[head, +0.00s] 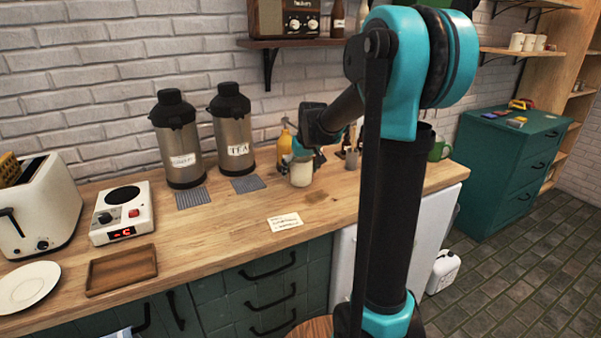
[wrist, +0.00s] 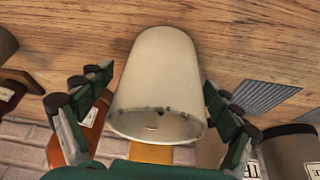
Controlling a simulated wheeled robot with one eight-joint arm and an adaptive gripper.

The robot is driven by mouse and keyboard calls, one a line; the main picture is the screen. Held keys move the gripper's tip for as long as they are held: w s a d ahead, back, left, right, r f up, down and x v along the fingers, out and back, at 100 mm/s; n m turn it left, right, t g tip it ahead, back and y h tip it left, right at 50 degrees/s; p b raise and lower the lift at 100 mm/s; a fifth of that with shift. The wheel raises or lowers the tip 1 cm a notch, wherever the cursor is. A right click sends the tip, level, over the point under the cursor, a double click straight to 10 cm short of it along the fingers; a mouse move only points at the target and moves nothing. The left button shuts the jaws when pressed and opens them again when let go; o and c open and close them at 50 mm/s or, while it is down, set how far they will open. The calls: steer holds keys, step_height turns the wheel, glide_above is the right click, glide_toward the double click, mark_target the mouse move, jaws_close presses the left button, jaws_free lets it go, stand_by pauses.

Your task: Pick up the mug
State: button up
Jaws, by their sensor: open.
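A cream-white mug (head: 301,173) stands on the wooden counter, and my gripper (head: 303,153) is right above and around its top. In the wrist view the mug (wrist: 157,75) fills the space between my fingers, its chipped rim towards the camera. The fingers (wrist: 157,82) are spread, one on each side of the mug. A gap shows on each side, so I see no clear grip. A second, green mug (head: 438,151) stands further right on the counter, partly behind my arm.
A yellow bottle (head: 284,140) stands close behind the cream mug. Two steel dispensers (head: 177,145) (head: 233,135) stand to the left, with grey mats in front. A paper card (head: 285,222) lies in front on the counter. My arm hides some of the counter's right part.

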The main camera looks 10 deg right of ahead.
steer(key=shift+f, duration=0.1)
steer(key=shift+c, duration=0.4)
steer(key=c, duration=1.8)
steer(key=shift+o, duration=0.2)
steer(key=shift+s, duration=0.1)
steer(key=shift+s+d+r, duration=0.15)
steer(key=shift+s+r, duration=0.1)
steer(key=shift+r, duration=0.15)
step_height(320, 180, up, 6)
steer(key=s+d, duration=0.3)
steer(key=s, duration=0.6)
steer(key=s+d, duration=0.3)
steer(key=s, duration=0.6)
steer(key=shift+r, duration=0.15)
steer(key=shift+s, duration=0.1)
stand_by(1.6)
